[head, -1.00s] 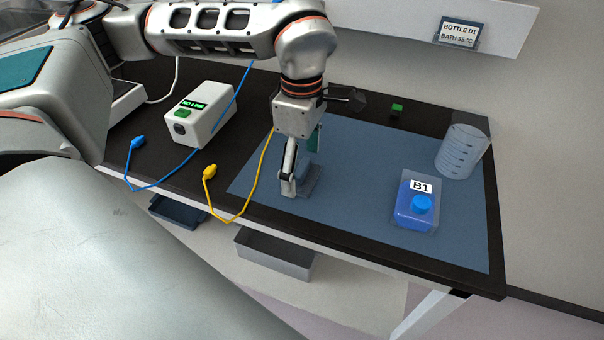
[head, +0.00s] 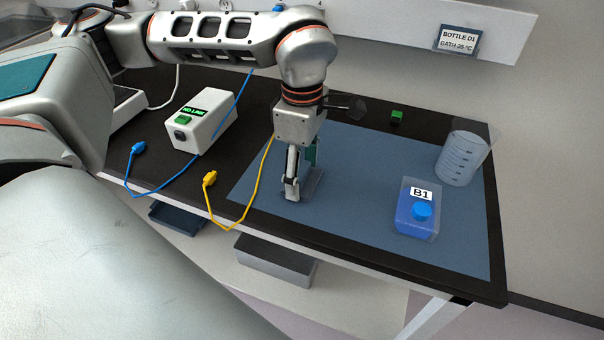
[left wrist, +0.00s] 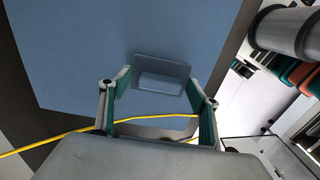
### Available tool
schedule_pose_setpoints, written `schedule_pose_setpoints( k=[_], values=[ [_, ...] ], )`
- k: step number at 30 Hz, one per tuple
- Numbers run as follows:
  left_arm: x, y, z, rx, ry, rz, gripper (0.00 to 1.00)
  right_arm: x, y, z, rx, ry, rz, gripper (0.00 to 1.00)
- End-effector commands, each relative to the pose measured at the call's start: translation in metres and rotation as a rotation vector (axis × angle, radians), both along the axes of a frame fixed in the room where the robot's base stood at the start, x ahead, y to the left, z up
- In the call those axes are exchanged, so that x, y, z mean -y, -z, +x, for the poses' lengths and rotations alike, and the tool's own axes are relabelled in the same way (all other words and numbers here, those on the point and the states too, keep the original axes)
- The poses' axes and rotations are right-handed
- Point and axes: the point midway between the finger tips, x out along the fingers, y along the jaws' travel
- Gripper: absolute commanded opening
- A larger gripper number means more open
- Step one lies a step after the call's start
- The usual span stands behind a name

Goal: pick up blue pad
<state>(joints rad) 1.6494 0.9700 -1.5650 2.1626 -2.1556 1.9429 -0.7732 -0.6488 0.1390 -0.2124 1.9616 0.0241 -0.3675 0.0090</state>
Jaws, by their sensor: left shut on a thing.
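My left gripper (head: 299,190) points down at the left part of the large blue mat. The pad sits against a thin grey-blue holder plate (left wrist: 163,62). In the head view the fingers hide most of the pad, and the holder's edge (head: 315,184) shows just right of them. I cannot tell whether the pad is clear of the holder. My right gripper is not in view.
The blue mat (head: 370,190) covers the dark bench's right part. A yellow cable (head: 244,205) runs close left of my gripper; a white box (head: 205,122) stands further left.

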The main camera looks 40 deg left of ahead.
Motion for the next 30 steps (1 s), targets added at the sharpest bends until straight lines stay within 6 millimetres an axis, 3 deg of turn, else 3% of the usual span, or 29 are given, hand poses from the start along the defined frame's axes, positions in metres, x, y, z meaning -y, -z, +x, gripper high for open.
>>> schedule_pose_setpoints(
  k=[5, 6, 8, 14, 15, 18, 24, 30],
  values=[
    [0.0, -0.029, 0.001, 0.006, 0.0, -0.001, 0.4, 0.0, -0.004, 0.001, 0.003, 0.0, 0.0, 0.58],
    [0.0, -0.038, 0.001, 0.006, -0.001, -0.001, 0.31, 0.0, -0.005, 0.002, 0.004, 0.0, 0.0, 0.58],
    [0.0, -0.053, 0.001, 0.008, 0.0, -0.001, 0.25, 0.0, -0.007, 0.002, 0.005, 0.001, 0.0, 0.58],
    [0.0, -0.111, 0.001, 0.008, -0.001, -0.001, 0.25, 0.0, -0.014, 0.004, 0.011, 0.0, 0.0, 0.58],
    [0.0, -0.122, 0.001, 0.008, -0.001, -0.001, 0.12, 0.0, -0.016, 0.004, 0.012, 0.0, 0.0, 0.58],
    [0.001, -0.145, 0.001, 0.006, 0.0, -0.001, 0.07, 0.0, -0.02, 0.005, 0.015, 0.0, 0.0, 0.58],
    [0.0, -0.178, 0.0, 0.003, 0.0, 0.0, 0.07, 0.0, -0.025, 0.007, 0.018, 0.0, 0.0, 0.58],
    [0.0, -0.19, 0.0, 0.001, 0.001, 0.0, 0.07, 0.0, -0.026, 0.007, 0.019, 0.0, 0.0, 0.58]
  ],
)
